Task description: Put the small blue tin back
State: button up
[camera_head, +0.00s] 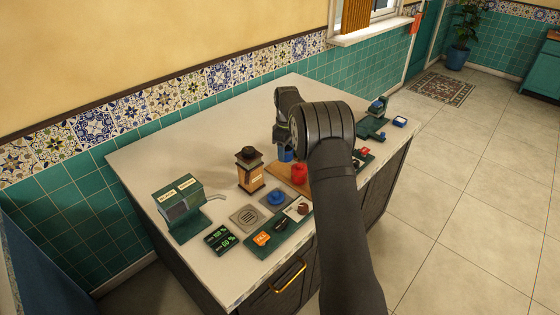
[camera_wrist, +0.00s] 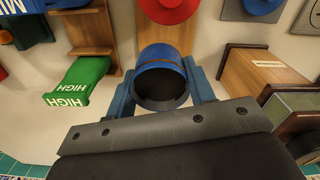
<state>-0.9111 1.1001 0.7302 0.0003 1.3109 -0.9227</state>
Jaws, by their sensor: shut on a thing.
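The small blue tin (camera_wrist: 162,62) with a brown band shows in the wrist view, its dark open end facing the camera. My gripper (camera_wrist: 162,88) is shut on it, with one blue-grey finger on each side. In the head view a bit of the blue tin (camera_head: 285,155) shows below my gripper (camera_head: 286,143), over the far part of the counter. My wrist hides most of it there. I cannot tell whether the tin touches the surface beneath it.
A red object (camera_head: 299,173) stands on a wooden board close to the tin; it also shows in the wrist view (camera_wrist: 170,10). A wooden box with a dark top (camera_head: 249,170) stands left. A green "HIGH" block (camera_wrist: 78,82) is nearby. The counter's back left (camera_head: 190,140) is clear.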

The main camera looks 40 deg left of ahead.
aim_at(280, 168)
jog(key=shift+s+a+f, duration=0.2)
jog(key=shift+a+f, duration=0.15)
jog(key=shift+a, duration=0.2)
jog(key=shift+s+a+f, duration=0.2)
jog(key=shift+a+f, duration=0.15)
jog(key=shift+a, duration=0.15)
jog(key=shift+f, duration=1.9)
jog(key=shift+f, duration=0.15)
jog(key=o, duration=1.1)
notch_tip(280, 168, up, 12)
jog(key=shift+r, duration=0.15)
